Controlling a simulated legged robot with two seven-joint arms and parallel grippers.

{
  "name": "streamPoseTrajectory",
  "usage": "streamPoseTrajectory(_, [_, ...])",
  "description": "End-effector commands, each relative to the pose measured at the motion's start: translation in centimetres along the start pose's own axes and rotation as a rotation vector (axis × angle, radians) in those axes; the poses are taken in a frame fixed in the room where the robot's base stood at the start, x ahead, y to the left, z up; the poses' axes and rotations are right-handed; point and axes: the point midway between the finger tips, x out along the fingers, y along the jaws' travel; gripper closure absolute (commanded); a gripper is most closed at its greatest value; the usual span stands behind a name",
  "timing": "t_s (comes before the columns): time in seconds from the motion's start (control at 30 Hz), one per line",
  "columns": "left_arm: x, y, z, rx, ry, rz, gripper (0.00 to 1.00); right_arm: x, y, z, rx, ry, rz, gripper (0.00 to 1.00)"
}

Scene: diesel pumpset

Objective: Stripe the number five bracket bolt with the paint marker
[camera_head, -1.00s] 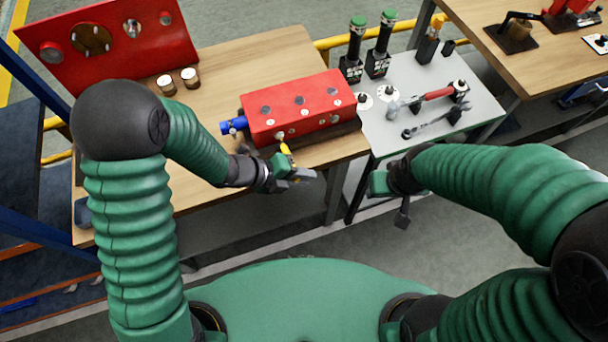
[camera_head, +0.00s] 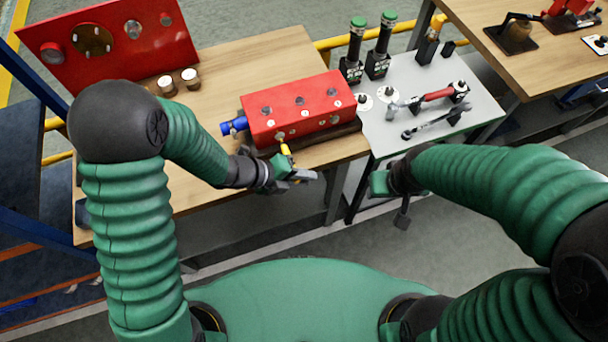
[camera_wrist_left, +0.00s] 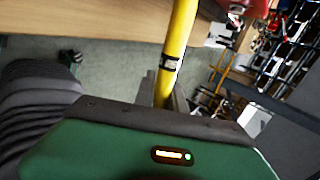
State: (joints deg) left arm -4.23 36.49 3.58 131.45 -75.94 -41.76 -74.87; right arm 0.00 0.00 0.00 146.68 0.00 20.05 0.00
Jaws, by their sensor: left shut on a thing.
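My left gripper (camera_head: 296,177) is shut on the yellow paint marker (camera_head: 285,149), just in front of the red block (camera_head: 300,106). The marker stands up from the jaws toward the block's front lower edge; its upper end is close to the front face, and I cannot tell whether it touches. In the left wrist view the marker (camera_wrist_left: 181,45) rises out of the jaws, its tip cut off by the frame. Small bolts show on the block's front; no number is readable. My right gripper (camera_head: 393,190) hangs in front of the grey side table, away from the block; its jaw opening is unclear.
A blue fitting (camera_head: 234,125) sticks out of the block's left end. A grey table (camera_head: 440,75) at right holds a red-handled tool (camera_head: 438,95), a wrench (camera_head: 435,124) and black bottles with green caps (camera_head: 379,48).

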Motion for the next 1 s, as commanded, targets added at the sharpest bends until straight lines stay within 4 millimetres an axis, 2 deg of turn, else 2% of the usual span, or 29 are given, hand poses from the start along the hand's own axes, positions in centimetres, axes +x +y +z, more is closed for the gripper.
streamPoseTrajectory(0.6, [0.1,0.1,-4.5,0.001,0.001,0.0,1.0,2.3,0.0,0.6,0.0,0.0,0.0,0.55])
streamPoseTrajectory(1.0, [0.0,0.0,-4.9,-0.005,-0.004,0.0,1.0,2.3,0.0,0.5,0.0,0.0,0.0,0.55])
